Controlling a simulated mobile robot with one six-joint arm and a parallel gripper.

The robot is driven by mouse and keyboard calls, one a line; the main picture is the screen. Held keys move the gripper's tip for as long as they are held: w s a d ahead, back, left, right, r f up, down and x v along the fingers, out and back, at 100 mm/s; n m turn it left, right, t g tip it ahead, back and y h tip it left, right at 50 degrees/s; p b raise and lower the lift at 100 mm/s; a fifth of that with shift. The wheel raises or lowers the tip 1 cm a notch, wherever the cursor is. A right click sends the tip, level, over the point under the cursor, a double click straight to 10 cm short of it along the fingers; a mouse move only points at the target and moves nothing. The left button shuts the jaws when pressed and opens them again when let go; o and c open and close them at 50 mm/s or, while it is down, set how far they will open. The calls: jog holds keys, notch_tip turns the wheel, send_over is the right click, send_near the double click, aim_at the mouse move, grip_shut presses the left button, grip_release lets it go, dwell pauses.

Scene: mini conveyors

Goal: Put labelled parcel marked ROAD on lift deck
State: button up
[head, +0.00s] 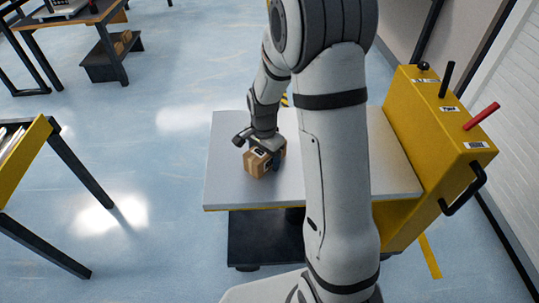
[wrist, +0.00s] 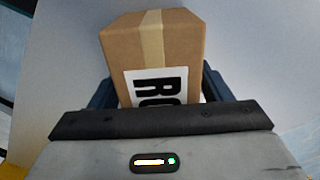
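The labelled parcel (head: 260,160) is a brown cardboard box with a tape strip. The parcel is at the left part of the pale lift deck (head: 230,190). It appears to rest on the deck, but I cannot tell for certain that it touches.
A yellow lift console (head: 440,140) with black and red levers and a black handle stands at the right of the deck. A yellow-edged table (head: 25,160) is at the left. Dark-legged tables (head: 105,45) stand at the back left. Open blue floor lies between them.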

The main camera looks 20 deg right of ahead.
jog(key=shift+o, duration=0.4)
notch_tip(320, 180, up, 12)
jog(key=p, duration=0.2)
jog(key=shift+r+p, duration=0.15)
jog(key=shift+p, duration=0.25)
jog(key=s+r+n, duration=0.3)
jog(key=s+n, duration=0.2)
jog(key=s, duration=0.4)
jog(key=s+d+r+n+t, duration=0.1)
jog(key=s+r+n, duration=0.3)
jog(key=s, duration=0.6)
jog(key=shift+s+d+r+n+t, duration=0.2)
jog(key=shift+s+d+n+t, duration=0.1)
jog(key=shift+n, duration=0.8)
